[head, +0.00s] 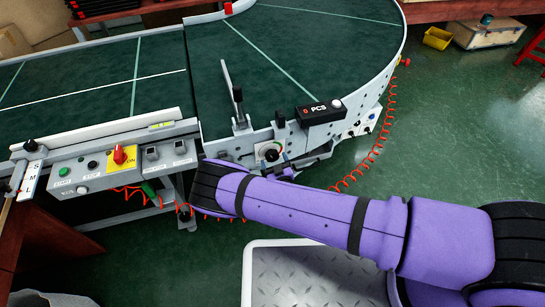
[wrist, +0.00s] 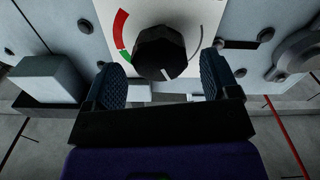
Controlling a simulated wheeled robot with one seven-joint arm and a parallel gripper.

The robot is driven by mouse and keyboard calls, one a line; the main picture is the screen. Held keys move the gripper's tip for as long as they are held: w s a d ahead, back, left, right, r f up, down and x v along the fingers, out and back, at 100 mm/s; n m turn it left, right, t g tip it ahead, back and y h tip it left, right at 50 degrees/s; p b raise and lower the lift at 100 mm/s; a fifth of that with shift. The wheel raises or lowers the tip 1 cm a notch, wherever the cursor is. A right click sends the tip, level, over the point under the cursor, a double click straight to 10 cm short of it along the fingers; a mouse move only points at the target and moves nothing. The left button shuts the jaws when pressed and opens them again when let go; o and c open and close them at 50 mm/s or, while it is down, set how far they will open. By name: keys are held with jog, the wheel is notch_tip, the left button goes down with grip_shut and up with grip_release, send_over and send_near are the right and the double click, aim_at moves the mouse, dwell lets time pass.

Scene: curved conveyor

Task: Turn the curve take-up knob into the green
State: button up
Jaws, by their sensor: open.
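The take-up knob (wrist: 160,52) is black and faceted, on a white dial plate with a red and green arc on its left side. The white pointer line on it points down in the wrist view, outside the green segment (wrist: 125,56). In the head view the knob (head: 271,154) sits on the conveyor's side panel. My gripper (wrist: 162,80) is open, with one blue-padded finger on each side of the knob and gaps showing between. In the head view my gripper (head: 278,167) is just below the dial, partly hidden by my purple arm.
The curved green conveyor (head: 300,45) spans the back. A counter reading 0 PCS (head: 320,111) sits above right. A coiled red cable (head: 385,125) hangs at right. A grey box-shaped block (wrist: 50,78) is beside the left finger.

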jog(key=shift+x, duration=1.3)
jog(key=shift+c, duration=0.2)
jog(key=c, duration=0.9)
jog(key=shift+m, duration=0.3)
